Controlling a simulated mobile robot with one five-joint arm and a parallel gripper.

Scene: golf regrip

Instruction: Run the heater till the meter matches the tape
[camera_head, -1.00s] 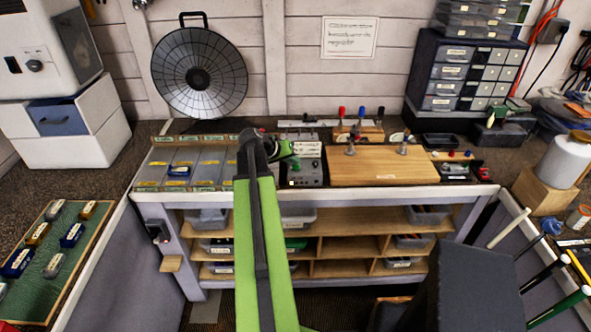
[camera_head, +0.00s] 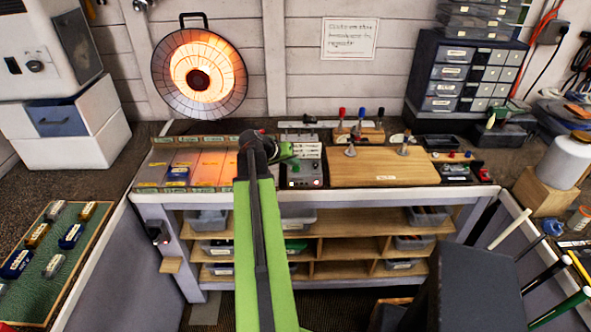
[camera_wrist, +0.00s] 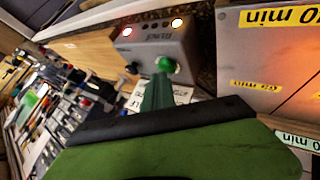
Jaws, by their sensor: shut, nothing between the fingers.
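The round dish heater (camera_head: 232,75) stands against the back wall, its centre glowing orange. A grey control box (camera_head: 305,172) sits on the bench right of my gripper (camera_head: 287,152). In the wrist view, the box (camera_wrist: 150,48) shows a red lamp and a bright yellowish lamp, both lit. My gripper (camera_wrist: 162,80) is shut and empty, its tip close to the box; I cannot tell whether it touches. Yellow labels mark the grey panels (camera_head: 211,166) left of it; one reads "10 min" in the wrist view (camera_wrist: 279,17). I cannot make out a meter reading.
A wooden board (camera_head: 380,168) lies right of the box, with small levers behind it. A green mat (camera_head: 75,215) with several small blocks lies at the left. A drawer cabinet (camera_head: 465,75) stands at the back right. My arm crosses the bench front.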

